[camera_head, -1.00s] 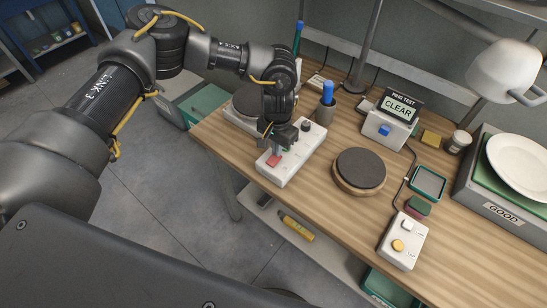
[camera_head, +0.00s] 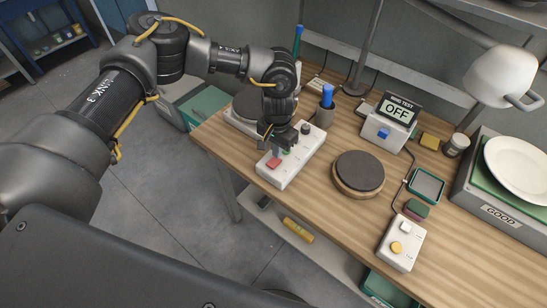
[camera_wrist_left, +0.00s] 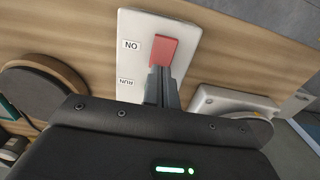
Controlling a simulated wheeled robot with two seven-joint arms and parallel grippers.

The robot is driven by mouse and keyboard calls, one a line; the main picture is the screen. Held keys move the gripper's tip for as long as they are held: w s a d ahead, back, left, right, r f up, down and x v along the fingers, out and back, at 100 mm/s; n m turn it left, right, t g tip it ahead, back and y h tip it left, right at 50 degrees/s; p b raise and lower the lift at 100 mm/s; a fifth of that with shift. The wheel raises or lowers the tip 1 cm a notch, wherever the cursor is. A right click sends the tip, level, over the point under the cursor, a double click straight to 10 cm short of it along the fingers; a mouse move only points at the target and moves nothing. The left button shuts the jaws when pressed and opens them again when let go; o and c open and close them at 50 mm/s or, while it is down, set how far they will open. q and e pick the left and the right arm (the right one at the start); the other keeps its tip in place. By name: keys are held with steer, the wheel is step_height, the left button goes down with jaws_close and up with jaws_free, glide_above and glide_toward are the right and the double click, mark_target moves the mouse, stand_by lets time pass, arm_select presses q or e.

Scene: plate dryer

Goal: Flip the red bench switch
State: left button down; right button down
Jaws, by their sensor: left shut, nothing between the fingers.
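The red bench switch (camera_head: 273,164) sits on a long white control box at the table's left edge. In the left wrist view the red switch (camera_wrist_left: 163,50) lies beside an upside-down "ON" label. My left gripper (camera_head: 276,151) points down at the switch from above. In the left wrist view its shut, empty fingers (camera_wrist_left: 160,72) reach the switch's near end. I cannot tell whether they touch it. The wrist hides part of the white box (camera_head: 297,168). The ring test display (camera_head: 397,111) reads "OFF". My right gripper is not in view.
A white box with a yellow button (camera_head: 396,247) is at the front right. A white plate (camera_head: 520,165) rests in the "GOOD" rack.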

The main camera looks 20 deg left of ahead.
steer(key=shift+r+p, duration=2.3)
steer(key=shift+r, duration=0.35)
